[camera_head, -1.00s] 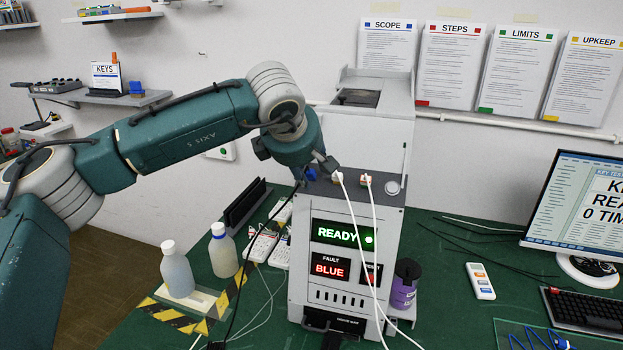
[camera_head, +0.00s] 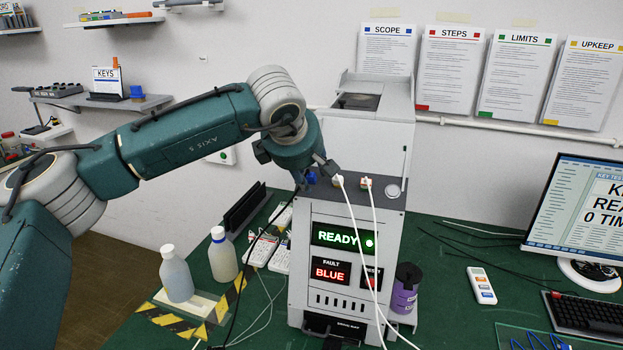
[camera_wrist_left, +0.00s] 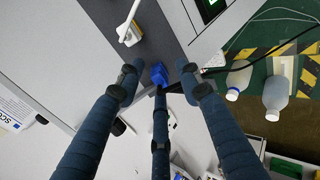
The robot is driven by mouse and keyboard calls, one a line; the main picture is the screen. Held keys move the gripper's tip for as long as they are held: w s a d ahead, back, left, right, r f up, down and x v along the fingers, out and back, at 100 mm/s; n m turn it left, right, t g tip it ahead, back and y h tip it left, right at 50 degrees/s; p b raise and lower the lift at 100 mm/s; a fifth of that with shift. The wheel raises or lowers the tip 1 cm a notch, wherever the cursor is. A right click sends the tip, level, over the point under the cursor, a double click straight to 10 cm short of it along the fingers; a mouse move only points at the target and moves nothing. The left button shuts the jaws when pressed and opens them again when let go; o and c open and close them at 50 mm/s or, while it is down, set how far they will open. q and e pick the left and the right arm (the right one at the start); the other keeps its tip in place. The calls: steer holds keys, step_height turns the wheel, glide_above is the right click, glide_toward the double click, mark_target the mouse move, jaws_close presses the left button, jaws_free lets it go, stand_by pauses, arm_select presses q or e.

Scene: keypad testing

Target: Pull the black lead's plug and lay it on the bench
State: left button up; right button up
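The grey test machine (camera_head: 345,215) stands on the green bench (camera_head: 455,235), with a row of sockets along its sloped top. A blue plug or socket (camera_head: 311,177) is at the left of that row; it also shows in the left wrist view (camera_wrist_left: 158,73). The black lead (camera_head: 244,285) runs from beside it down to the bench. My left gripper (camera_head: 314,168) is over this end of the row. In the left wrist view its fingers (camera_wrist_left: 158,84) are spread around the blue part, without visible grip. Which part is the black lead's plug is unclear. My right gripper is out of view.
Two white plugs (camera_head: 338,179) (camera_head: 366,182) with white leads sit just right of the blue part. Two bottles (camera_head: 177,275) (camera_head: 223,255) stand on the left near striped tape. A purple container (camera_head: 404,290) stands right of the machine.

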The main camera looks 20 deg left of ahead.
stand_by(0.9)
arm_select(q)
steer(key=shift+f, duration=0.1)
jaws_close()
steer(key=shift+s+r, duration=0.15)
steer(key=shift+r, duration=0.05)
steer(key=shift+v, duration=2.8)
